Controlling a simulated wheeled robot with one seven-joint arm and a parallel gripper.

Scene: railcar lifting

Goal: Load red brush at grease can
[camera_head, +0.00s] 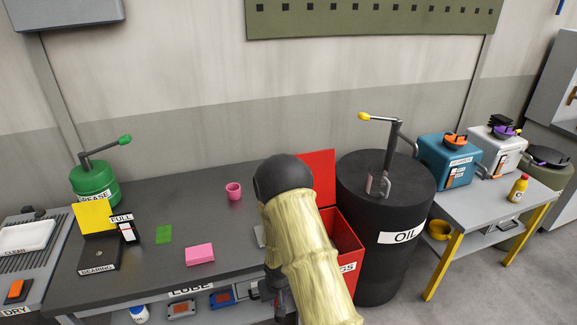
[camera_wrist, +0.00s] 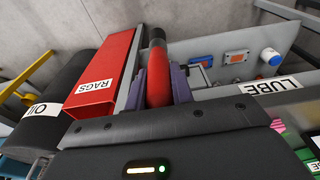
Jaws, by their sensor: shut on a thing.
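The green grease can (camera_head: 94,187), labelled GREASE, stands upright at the far left back of the dark bench in the head view. Its lever handle has a green knob. My gripper (camera_wrist: 159,84) is shut on the red brush (camera_wrist: 159,78) in the wrist view, with a finger on each side of its red handle. A dark section shows at the brush's far end; bristles cannot be made out. In the head view my arm covers most of the gripper and brush, near the bench's right end, far from the can.
The red RAGS bin (camera_head: 345,238) and black OIL drum (camera_head: 385,225) stand right of the bench (camera_head: 150,265). On the bench are a pink cup (camera_head: 233,191), pink block (camera_head: 200,254), green pad (camera_head: 164,234) and yellow-backed BEARING stand (camera_head: 98,255). Much of the bench's back is clear.

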